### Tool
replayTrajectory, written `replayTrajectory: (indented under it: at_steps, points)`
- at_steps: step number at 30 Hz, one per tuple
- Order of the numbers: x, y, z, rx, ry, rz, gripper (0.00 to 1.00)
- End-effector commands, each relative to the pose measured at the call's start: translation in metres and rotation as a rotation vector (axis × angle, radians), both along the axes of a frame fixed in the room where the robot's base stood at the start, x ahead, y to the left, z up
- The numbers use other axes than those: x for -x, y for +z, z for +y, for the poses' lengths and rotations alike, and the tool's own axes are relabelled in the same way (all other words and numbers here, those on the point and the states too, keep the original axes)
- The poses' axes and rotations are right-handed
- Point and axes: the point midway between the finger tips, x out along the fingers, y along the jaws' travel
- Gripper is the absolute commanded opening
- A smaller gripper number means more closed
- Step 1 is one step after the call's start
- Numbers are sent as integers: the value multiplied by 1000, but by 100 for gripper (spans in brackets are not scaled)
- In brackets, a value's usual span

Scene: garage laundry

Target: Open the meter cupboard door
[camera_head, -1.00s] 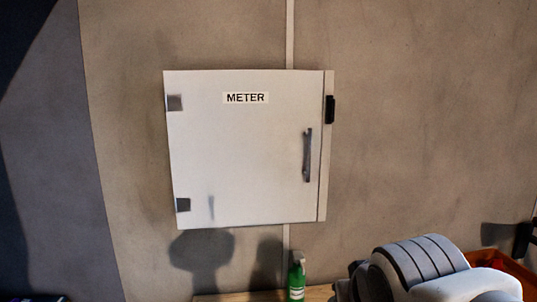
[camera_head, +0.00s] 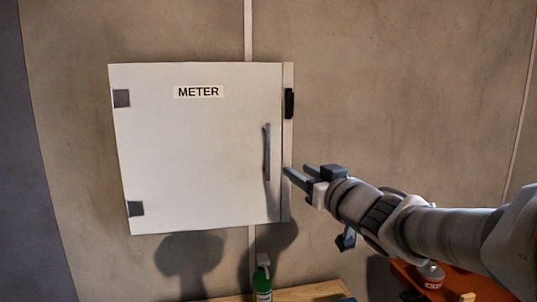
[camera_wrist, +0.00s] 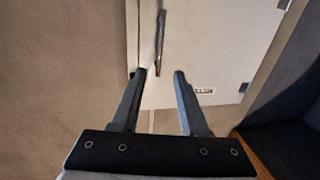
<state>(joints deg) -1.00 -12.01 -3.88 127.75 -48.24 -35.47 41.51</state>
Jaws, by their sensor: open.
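The white meter cupboard (camera_head: 195,150) hangs on the wall, with a "METER" label and two hinges on its left side. Its door looks shut. A grey vertical bar handle (camera_head: 267,152) is near the door's right edge. My gripper (camera_head: 297,174) is in front of the cupboard's right edge, right of and a little below the handle in the head view, fingers pointing left. In the wrist view the fingers (camera_wrist: 160,74) are apart with nothing between them. The handle (camera_wrist: 160,42) shows beyond the fingertips, nearer the left one. No contact with the handle is visible.
A black latch-like part (camera_head: 289,103) is on the cupboard's right side. A green bottle (camera_head: 262,280) stands below on a wooden surface (camera_head: 318,291). An orange-red bin (camera_head: 455,280) with items is at lower right. The wall around the cupboard is mostly bare.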

Motion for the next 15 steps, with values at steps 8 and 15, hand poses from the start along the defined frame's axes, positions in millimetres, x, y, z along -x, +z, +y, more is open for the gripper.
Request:
replayTrajectory:
  at_steps: [8, 15]
  points:
    - [-33, -1, 14, 1, 2, 2, 44]
    - [-74, -1, 32, -1, 2, 1, 44]
